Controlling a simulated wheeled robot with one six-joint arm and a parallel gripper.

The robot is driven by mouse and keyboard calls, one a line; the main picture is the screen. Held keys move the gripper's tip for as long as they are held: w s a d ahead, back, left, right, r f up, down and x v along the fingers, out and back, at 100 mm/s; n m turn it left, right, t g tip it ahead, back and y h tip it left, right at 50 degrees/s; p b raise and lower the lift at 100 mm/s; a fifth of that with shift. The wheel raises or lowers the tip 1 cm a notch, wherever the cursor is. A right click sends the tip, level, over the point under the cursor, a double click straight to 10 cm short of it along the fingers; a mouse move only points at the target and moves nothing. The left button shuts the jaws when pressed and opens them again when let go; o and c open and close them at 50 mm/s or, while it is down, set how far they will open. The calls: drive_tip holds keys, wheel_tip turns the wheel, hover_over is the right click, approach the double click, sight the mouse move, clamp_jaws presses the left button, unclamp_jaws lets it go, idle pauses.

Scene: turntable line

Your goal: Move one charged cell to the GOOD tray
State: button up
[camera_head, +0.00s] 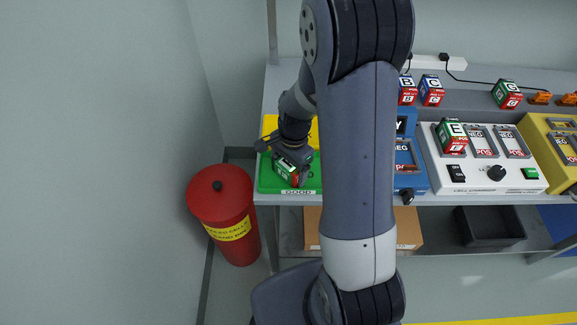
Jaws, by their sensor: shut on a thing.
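The green GOOD tray (268,181) lies at the left front of the bench, with its label on the front edge. My gripper (291,161) is over this tray, shut on a cell (288,173) with green, red and white faces. The held cell is low, at or just above the tray floor; I cannot tell if it touches. Its letter is not readable. Cell E (451,136) sits in the left bay of the white cell charger (477,175). Cells B (407,91), C (431,91) and G (507,94) stand at the back of the bench.
A yellow tray (270,124) lies behind the green one. My arm partly hides a blue device (409,182). A yellow device (556,150) stands at the right. A red bin (222,205) stands on the floor at left. A black crate (489,227) is on the lower shelf.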

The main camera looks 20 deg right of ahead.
drive_tip(key=o, duration=1.5)
drive_tip(key=shift+c, duration=0.2)
drive_tip(key=shift+r, duration=0.1)
drive_tip(key=r, duration=0.4)
drive_tip(key=d+r, duration=0.1)
drive_tip(key=r, duration=0.7)
drive_tip(key=shift+w+d+p, duration=0.15)
drive_tip(key=shift+w+p, duration=0.15)
drive_tip(key=shift+p, duration=0.05)
